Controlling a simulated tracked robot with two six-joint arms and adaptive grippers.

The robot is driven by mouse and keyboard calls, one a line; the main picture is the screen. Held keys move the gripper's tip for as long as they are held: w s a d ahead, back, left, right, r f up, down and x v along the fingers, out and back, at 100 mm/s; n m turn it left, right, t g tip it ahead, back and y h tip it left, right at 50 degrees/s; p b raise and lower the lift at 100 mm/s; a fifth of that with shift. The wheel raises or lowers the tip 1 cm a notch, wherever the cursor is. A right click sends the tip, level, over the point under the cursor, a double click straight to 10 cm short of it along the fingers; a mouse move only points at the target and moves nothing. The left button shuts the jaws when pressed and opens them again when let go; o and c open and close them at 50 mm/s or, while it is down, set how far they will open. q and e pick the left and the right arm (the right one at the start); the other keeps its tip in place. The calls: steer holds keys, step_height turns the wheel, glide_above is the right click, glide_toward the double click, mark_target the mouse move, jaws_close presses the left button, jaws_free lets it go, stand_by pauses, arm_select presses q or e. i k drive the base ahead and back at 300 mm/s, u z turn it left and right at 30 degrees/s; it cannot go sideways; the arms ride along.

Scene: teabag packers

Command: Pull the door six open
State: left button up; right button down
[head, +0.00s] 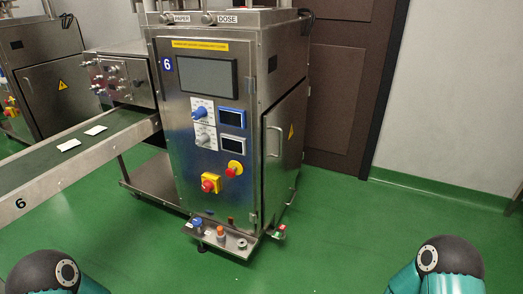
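A steel packing machine (207,150) marked with a blue 6 stands in the middle of the head view. Its front carries a dark screen, knobs, small displays and red buttons. On its right side is a steel door (289,140) with a yellow warning triangle. The door appears slightly ajar, though I cannot be sure. Parts of my two arms show at the bottom left and bottom right corners, apart from the machine. Neither gripper is in view.
A conveyor (90,150) with two white teabag packets runs left from the machine. Another steel machine (42,75) stands at the far left. A dark brown door (345,85) and a pale wall (455,100) are behind. The green floor (345,225) is clear at front and right.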

mark_target(283, 125)
steer(key=u, duration=0.2)
steer(key=i, duration=0.9)
